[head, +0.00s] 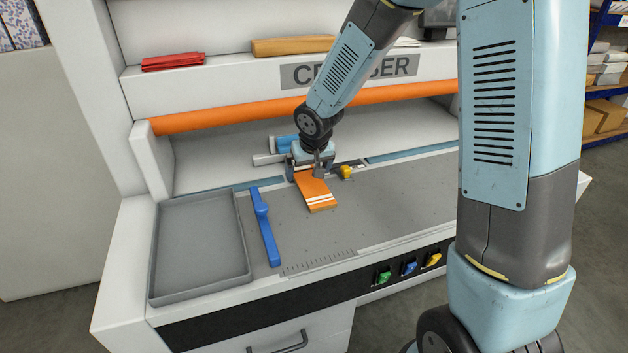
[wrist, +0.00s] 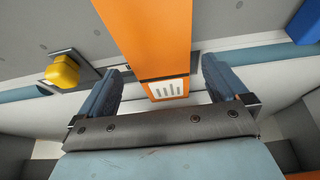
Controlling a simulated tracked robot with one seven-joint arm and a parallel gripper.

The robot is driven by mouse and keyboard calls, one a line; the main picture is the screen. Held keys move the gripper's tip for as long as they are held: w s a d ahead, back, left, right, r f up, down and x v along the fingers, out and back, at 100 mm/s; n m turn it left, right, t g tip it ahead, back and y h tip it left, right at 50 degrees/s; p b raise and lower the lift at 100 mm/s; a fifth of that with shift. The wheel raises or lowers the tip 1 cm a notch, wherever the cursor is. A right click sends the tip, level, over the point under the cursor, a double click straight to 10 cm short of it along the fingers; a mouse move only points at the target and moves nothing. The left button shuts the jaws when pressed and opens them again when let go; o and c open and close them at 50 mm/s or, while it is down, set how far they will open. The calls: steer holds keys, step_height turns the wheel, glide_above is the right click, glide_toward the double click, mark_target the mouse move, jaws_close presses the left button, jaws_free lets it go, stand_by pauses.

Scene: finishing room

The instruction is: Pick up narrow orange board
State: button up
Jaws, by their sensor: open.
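The narrow orange board (head: 317,191) lies on the grey work surface of the machine, with white stripes near its front end. In the wrist view the orange board (wrist: 157,38) runs down between the two fingers and ends in a pale vented patch. My gripper (head: 308,173) is over the board's back end. In the wrist view my gripper (wrist: 160,85) is open, with a finger on each side of the board and gaps between. I cannot tell the exact height of the fingers above the surface.
A grey tray (head: 152,264) and a blue handle-like tool (head: 265,228) lie left of the board. A yellow knob (head: 346,172) stands close on its right; it also shows in the wrist view (wrist: 63,73). An orange bar (head: 225,117) spans the machine above. The right work surface is clear.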

steer(key=shift+w+f, duration=0.25)
steer(key=shift+f, duration=0.35)
steer(key=c, duration=1.2)
steer(key=shift+o, duration=0.2)
steer(key=shift+s, duration=0.1)
